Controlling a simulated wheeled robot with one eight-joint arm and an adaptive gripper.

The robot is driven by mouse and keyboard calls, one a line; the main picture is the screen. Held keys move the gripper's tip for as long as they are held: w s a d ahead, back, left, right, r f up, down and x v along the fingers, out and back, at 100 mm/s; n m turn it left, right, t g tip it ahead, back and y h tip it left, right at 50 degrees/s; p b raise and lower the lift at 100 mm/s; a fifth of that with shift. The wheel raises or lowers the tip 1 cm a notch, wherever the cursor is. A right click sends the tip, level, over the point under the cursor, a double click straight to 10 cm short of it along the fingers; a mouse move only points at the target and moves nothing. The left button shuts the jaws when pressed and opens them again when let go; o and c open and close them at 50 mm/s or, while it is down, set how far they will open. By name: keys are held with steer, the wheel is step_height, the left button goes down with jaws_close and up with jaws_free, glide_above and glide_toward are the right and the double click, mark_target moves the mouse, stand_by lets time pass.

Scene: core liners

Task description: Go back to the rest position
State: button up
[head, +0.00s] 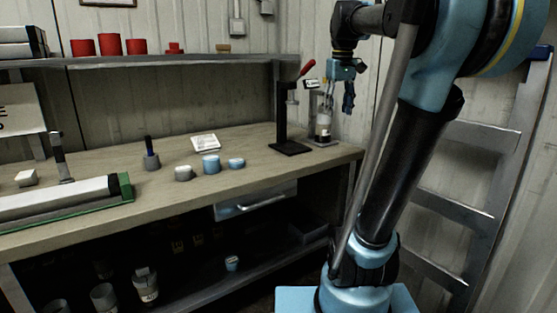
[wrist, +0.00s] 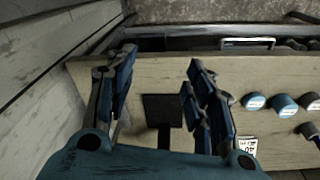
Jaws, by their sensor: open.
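My gripper (head: 347,92) hangs fingers down from my blue and black arm, over the right end of the wooden workbench (head: 245,185) in the head view. In the wrist view my gripper (wrist: 160,68) has its two blue fingers well apart with nothing between them. The bench top (wrist: 165,75) shows below the fingers.
A black stand press with a red lever (head: 283,110) stands left of the gripper. Several blue and grey caps (head: 211,165) and a white card (head: 205,142) lie further left. A shelf with red cups (head: 110,44) runs behind. A metal ladder (head: 470,210) stands at right.

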steer(key=s+f+m, duration=0.1)
steer(key=s+f, duration=0.6)
steer(key=f, duration=0.4)
steer(key=s+f+m, duration=0.1)
steer(key=s+f, duration=0.5)
steer(key=f, duration=0.5)
steer(key=s+f+m+t, duration=0.1)
steer(key=s+f, duration=0.6)
steer(key=f, duration=0.4)
steer(key=shift+s+a, duration=0.3)
steer(key=shift+s, duration=0.05)
steer(key=shift+f, duration=0.1)
steer(key=shift+w+f, duration=0.2)
steer(key=shift+w, duration=0.3)
